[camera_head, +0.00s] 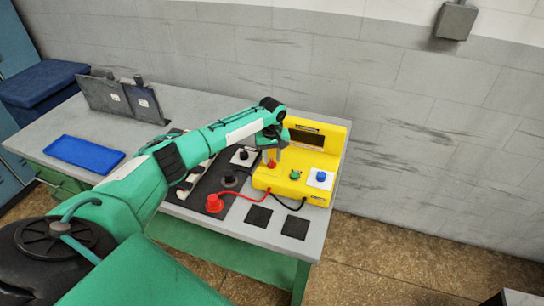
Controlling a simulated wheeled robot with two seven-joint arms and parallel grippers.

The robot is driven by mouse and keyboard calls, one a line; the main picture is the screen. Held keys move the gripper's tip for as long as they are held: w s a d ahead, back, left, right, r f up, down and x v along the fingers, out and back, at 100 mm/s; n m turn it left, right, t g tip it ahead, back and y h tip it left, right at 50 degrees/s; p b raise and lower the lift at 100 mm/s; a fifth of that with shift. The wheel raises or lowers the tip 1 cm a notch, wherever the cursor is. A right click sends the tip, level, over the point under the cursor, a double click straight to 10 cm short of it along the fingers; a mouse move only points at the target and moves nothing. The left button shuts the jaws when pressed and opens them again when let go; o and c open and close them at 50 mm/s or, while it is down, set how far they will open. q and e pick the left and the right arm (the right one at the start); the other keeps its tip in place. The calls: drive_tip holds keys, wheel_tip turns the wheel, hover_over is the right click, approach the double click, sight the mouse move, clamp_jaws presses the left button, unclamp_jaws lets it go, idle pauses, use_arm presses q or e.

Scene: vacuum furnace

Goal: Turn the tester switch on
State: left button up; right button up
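The yellow tester (290,185) stands on the right part of the grey workbench, with a dark display on its raised back panel. A red part (271,164), a green knob (295,174) and a blue knob on a white plate (320,177) sit on its top from left to right. I cannot tell which is the switch. My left gripper (274,155) points down over the tester's left end, close to the red part. Whether it touches anything, and how its fingers stand, is too small to tell. My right gripper is out of view.
A red plug piece (214,203) and a black one lie left of the tester, with red and black cables running to it. Dark square pads (258,217) lie in front. A blue tray (85,152) and grey upright panels (125,98) occupy the bench's left. A wall stands behind.

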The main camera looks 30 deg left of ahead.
use_arm(q)
drive_tip(key=shift+f, duration=0.8)
clamp_jaws()
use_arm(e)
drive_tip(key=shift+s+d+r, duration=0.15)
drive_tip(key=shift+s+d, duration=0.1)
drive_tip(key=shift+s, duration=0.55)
